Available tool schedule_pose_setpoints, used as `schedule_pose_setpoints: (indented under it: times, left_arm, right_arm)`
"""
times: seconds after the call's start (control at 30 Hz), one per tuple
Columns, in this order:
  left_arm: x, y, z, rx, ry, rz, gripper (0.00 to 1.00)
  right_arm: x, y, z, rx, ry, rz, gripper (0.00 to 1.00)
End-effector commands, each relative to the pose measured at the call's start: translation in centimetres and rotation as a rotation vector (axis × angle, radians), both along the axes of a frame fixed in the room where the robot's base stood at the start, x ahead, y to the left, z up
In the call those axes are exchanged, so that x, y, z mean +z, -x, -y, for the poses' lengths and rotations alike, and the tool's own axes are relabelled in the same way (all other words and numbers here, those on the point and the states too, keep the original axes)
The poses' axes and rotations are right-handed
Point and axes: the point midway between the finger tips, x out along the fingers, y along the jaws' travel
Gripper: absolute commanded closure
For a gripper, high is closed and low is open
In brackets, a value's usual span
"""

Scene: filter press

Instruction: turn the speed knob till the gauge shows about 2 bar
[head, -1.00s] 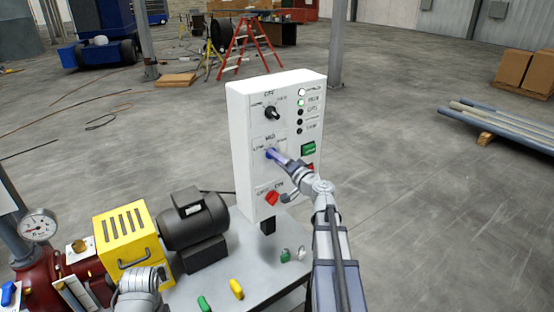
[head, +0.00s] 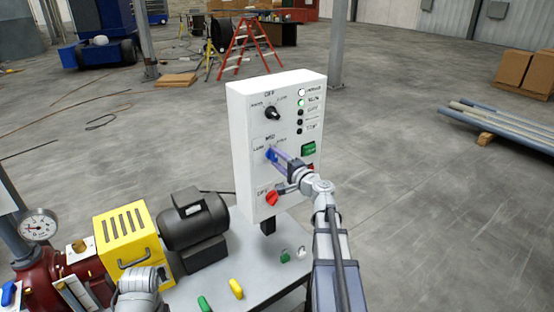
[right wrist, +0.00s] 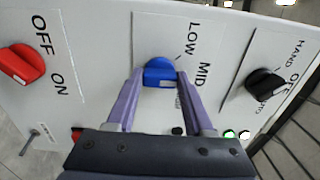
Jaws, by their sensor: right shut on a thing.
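The speed knob (head: 271,154) is blue and sits mid-height on the white control box. In the right wrist view the blue knob (right wrist: 160,73) shows between LOW and MID labels; a third label is mostly hidden. My right gripper (head: 277,157) reaches it from the right, its two purple fingers on either side of the knob. In the right wrist view the fingers (right wrist: 157,84) are shut on the knob. The round white gauge (head: 38,226) stands at the far left with a dark needle; its figures are too small to read. My left gripper is not visible.
The white control box (head: 245,180) also carries a black selector (head: 273,113) above, a red switch (head: 271,198) below and a green button (head: 308,149) to the right. A yellow housing (head: 125,235) and dark motor (head: 195,220) stand left of the box.

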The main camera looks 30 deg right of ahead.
Motion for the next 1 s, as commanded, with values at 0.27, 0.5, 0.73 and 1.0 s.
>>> schedule_pose_setpoints:
  times: [0.27,0.5,0.73,1.0]
  left_arm:
    - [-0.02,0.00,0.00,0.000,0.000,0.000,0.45]
    - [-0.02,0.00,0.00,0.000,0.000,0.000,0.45]
    - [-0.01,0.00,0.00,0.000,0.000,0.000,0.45]
    - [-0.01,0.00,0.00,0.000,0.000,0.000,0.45]
  right_arm:
    - [-0.04,0.05,0.01,-0.001,-0.004,-0.001,1.00]
    - [-0.04,0.05,0.00,-0.001,-0.003,-0.001,0.35]
    - [-0.02,0.02,0.00,0.000,-0.003,-0.001,0.18]
    - [-0.02,0.92,0.02,-0.001,-0.004,0.000,0.18]
